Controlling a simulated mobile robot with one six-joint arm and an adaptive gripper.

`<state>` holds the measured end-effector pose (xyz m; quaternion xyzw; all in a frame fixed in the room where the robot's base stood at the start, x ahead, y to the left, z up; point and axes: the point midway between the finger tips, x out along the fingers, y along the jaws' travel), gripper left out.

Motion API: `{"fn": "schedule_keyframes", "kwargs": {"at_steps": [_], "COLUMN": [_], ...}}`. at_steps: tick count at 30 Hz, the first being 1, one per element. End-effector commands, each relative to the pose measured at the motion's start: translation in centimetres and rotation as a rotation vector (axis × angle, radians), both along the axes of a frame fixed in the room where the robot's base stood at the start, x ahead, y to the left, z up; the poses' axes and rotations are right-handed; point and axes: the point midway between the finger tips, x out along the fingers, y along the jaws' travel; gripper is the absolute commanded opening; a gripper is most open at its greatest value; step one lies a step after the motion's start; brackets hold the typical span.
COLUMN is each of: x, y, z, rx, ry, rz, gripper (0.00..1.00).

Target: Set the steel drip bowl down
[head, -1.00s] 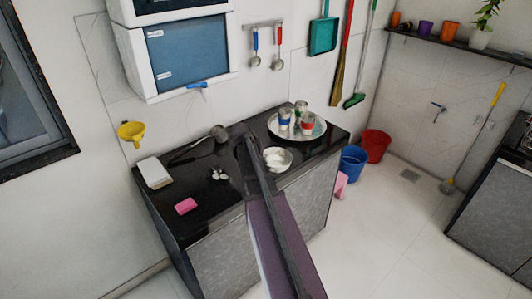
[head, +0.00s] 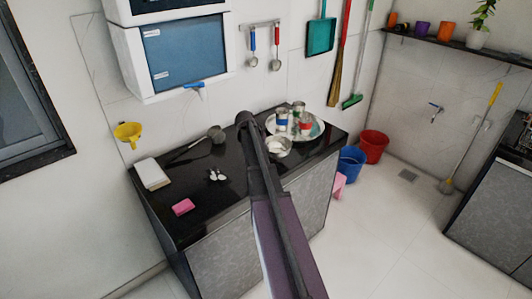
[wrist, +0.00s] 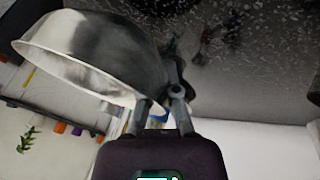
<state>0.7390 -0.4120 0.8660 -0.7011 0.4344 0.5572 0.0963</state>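The steel drip bowl (head: 284,152) shows in the head view just right of my arm, over the back right part of the black counter (head: 225,195), with something white inside. In the wrist view the bowl (wrist: 95,50) is large at upper left, tilted in the picture. My gripper (wrist: 162,98) has its fingers at the bowl's near rim and appears shut on it. In the head view my arm hides the gripper. I cannot tell whether the bowl touches the counter.
A round tray (head: 320,131) with several cans stands close behind the bowl. A dark ladle (head: 216,134), white box (head: 152,174), pink sponge (head: 183,207) and small white pieces (head: 217,175) lie on the left. Blue (head: 351,163) and red (head: 373,147) buckets stand right of the counter.

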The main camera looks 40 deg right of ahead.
Motion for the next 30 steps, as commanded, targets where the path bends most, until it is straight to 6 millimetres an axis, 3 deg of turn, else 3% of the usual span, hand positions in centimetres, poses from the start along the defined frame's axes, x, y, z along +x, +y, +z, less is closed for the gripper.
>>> {"fn": "schedule_keyframes", "kwargs": {"at_steps": [7, 18, 30], "x": [1.3, 1.0, 1.0], "y": [-1.1, -0.9, -0.8], "z": [-0.2, -3.4, -3.6], "rx": [0.000, -0.001, -0.001], "ry": [0.000, 0.000, 0.000], "rz": [0.000, 0.001, 0.002], "gripper": [0.00, 0.00, 0.00]}}
